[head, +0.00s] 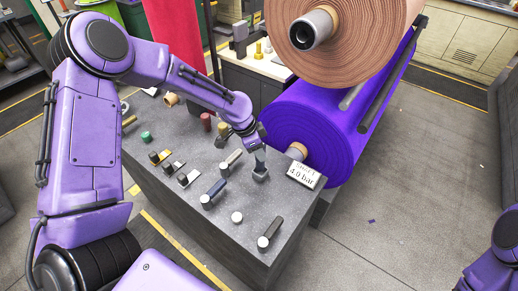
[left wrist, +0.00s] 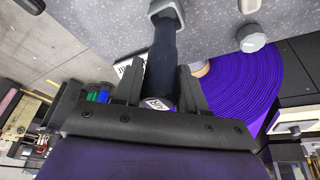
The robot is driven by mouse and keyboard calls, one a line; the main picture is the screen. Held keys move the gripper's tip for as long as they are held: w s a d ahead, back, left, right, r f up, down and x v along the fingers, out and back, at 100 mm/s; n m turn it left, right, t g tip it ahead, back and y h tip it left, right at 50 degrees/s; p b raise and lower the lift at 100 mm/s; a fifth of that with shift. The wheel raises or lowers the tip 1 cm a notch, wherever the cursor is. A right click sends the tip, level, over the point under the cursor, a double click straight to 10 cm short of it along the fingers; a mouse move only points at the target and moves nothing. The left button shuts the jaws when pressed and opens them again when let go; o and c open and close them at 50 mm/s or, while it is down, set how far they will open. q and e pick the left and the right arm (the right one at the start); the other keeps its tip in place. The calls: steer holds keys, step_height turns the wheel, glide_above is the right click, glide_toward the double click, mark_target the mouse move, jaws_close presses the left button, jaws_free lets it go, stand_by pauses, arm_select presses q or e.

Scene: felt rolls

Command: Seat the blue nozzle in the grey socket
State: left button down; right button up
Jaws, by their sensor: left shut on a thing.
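The blue nozzle (head: 260,158), a dark navy cylinder, is between the fingers of my left gripper (head: 252,140). It also shows in the left wrist view (left wrist: 160,58), with a pale marked end between the two black fingers (left wrist: 158,92). The gripper is shut on it. The nozzle's far end meets the grey socket (left wrist: 167,10), a squarish holder on the speckled bench top. In the head view the socket (head: 260,174) is directly below the nozzle. I cannot tell how deep the nozzle sits in it. My right gripper is out of view.
The grey bench (head: 160,180) holds several loose pieces, including a blue cylinder with a white end (head: 213,192) and a black one (head: 270,231). A "4.0 bar" sign (head: 306,174) stands just right of the socket. A large purple felt roll (head: 318,125) is behind it.

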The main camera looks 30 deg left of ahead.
arm_select(q)
steer(key=shift+f+b, duration=1.1)
steer(key=shift+f, duration=0.85)
stand_by(0.9)
steer(key=shift+p, duration=0.3)
stand_by(0.4)
steer(key=c, duration=0.5)
jaws_free()
steer(key=shift+c, duration=0.2)
steer(key=b+v, duration=0.1)
steer(key=v, duration=0.9)
steer(key=shift+r+b, duration=0.25)
steer(key=shift+b, duration=0.05)
